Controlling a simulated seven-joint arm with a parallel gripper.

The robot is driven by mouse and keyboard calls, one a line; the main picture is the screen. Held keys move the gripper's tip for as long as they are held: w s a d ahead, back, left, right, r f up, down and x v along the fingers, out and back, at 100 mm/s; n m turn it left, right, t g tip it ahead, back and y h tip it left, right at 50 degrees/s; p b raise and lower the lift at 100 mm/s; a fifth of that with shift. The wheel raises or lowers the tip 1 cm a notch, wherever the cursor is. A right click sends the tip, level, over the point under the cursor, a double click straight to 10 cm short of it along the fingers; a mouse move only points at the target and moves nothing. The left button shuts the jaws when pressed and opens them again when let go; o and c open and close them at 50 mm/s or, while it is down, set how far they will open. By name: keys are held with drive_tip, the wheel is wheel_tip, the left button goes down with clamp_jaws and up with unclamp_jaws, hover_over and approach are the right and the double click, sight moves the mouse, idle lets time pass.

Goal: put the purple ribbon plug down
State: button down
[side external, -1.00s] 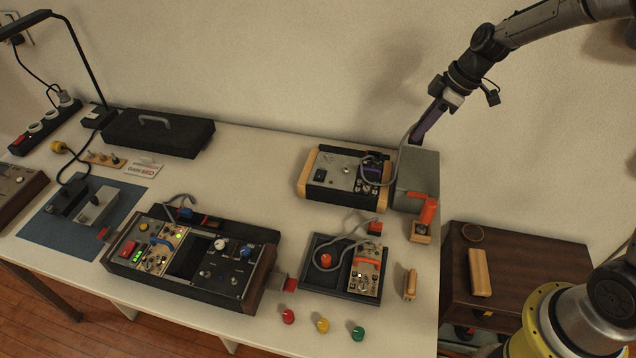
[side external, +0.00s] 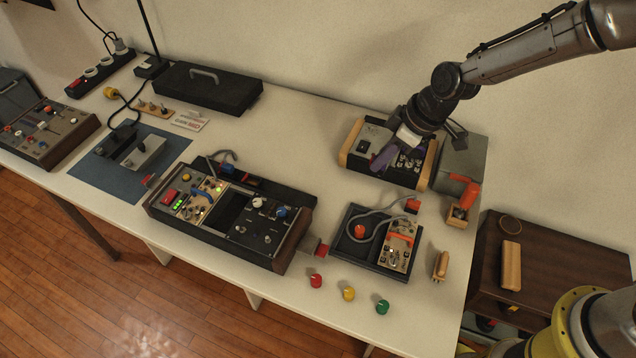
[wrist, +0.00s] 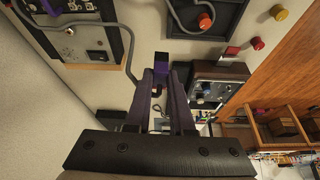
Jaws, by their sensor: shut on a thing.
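The purple ribbon plug (wrist: 183,46) shows in the wrist view as a small purple block at the tips of my gripper's fingers. My gripper (wrist: 172,68) is shut on it. In the side view my gripper (side external: 384,160) hangs over the front left of the wood-ended grey instrument box (side external: 370,144). The purple fingers and the plug blend together there, so I cannot tell whether the plug touches the box or the table. A grey cable (wrist: 128,50) runs beside the fingers in the wrist view.
A black tray (side external: 345,246) with a small panel and a looped grey cable lies in front. A grey block (side external: 462,160) and an orange-handled thing (side external: 466,195) stand to the right. A long dark console (side external: 270,238) lies to the left.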

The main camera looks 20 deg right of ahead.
drive_tip(key=shift+n, duration=0.3)
drive_tip(key=w+a+f, duration=0.2)
drive_tip(key=w+f, duration=0.1)
drive_tip(key=w+a+f, duration=0.3)
drive_tip(key=w, duration=0.1)
drive_tip(key=w+a+f, duration=0.3)
drive_tip(key=w, duration=0.1)
drive_tip(key=shift+a+f, duration=0.2)
drive_tip(key=shift+f, duration=0.05)
drive_tip(key=shift+w+f, duration=0.2)
drive_tip(key=shift+f, duration=0.1)
drive_tip(key=shift+a+f, duration=0.1)
drive_tip(key=shift+f, duration=1.4)
drive_tip(key=shift+f, duration=0.1)
drive_tip(key=c, duration=0.8)
unclamp_jaws()
